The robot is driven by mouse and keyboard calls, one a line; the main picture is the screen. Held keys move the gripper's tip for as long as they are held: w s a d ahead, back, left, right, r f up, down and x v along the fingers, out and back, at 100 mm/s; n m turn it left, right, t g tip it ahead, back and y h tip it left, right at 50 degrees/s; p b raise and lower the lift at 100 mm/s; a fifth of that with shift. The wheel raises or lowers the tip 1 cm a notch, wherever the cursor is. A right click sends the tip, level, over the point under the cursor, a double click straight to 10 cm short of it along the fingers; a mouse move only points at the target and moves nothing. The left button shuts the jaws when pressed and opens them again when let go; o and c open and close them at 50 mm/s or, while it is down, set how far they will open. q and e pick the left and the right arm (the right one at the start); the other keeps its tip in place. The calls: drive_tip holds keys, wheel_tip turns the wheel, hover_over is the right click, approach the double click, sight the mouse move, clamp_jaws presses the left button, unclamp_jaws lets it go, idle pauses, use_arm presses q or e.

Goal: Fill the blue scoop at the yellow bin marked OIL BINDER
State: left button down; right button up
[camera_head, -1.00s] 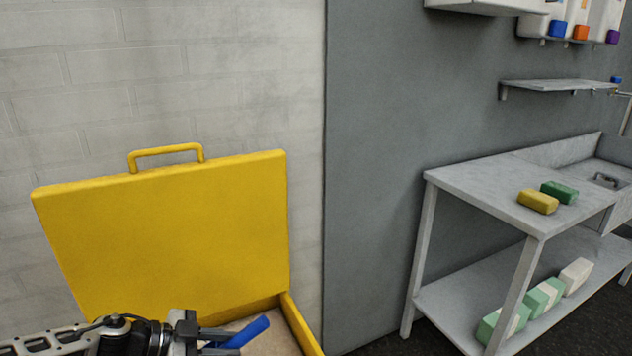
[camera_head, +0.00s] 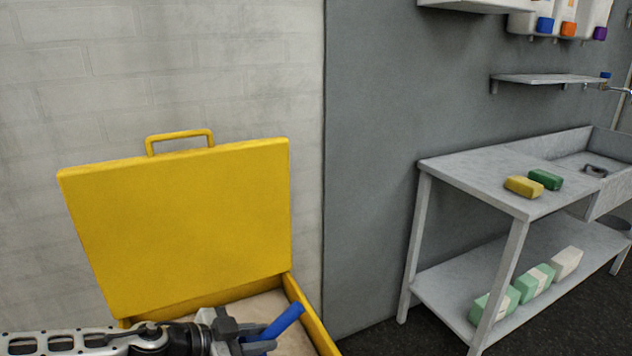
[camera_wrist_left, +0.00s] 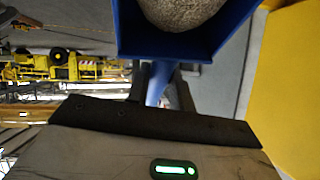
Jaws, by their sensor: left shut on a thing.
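The yellow bin (camera_head: 300,300) stands at the bottom of the head view with its lid (camera_head: 180,225) open against the wall. Pale beige granules (camera_head: 262,305) show inside. No marking is legible. My left gripper (camera_head: 240,338) is over the bin and shut on the blue scoop (camera_head: 284,320), of which a blue part sticks out to the right over the granules. In the left wrist view the scoop (camera_wrist_left: 190,47) holds a rounded heap of grey-beige grains (camera_wrist_left: 180,10). The rest of the scoop is hidden or out of frame. My right gripper is not in view.
A grey panel (camera_head: 370,170) stands right of the bin. Further right is a metal bench (camera_head: 470,178) with a yellow block (camera_head: 524,187) and a green block (camera_head: 545,179). Several pale blocks (camera_head: 528,284) lie on its lower shelf. A wall shelf (camera_head: 545,80) hangs above.

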sight(283, 329)
use_arm(q)
drive_tip(key=shift+s+d+r+n+t, duration=0.25)
drive_tip(key=shift+d+r+n+t, duration=0.2)
drive_tip(key=shift+d, duration=0.2)
drive_tip(key=shift+s+d+r+n+t+y+b, duration=0.3)
drive_tip(key=shift+s+d+r+n+t+y, duration=0.1)
drive_tip(key=shift+r+n+t+y, duration=0.25)
drive_tip(key=shift+s+r+n+y, duration=0.25)
drive_tip(key=shift+r+n+y, duration=0.15)
drive_tip(key=shift+n+y, duration=0.15)
drive_tip(key=shift+s+a+r+n+t+y, duration=0.2)
drive_tip(key=shift+s+r+n+t+y, duration=0.3)
drive_tip(key=shift+n+t, duration=0.1)
drive_tip(key=s+a+r+n+y, duration=0.1)
drive_tip(key=s+a+n+t+y+b, duration=0.1)
drive_tip(key=shift+s+a+r+n+y, duration=0.1)
drive_tip(key=shift+a+r+n+y, duration=0.2)
drive_tip(key=shift+a+r+n, duration=0.1)
drive_tip(key=s+a+r+n+t+y, duration=0.1)
drive_tip(key=s+a+n+y, duration=0.3)
drive_tip(key=s+a, duration=0.2)
drive_tip(key=shift+a+b, duration=0.35)
drive_tip(key=shift+a, duration=0.45)
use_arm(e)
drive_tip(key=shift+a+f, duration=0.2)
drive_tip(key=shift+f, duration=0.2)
use_arm(q)
drive_tip(key=shift+s, duration=0.15)
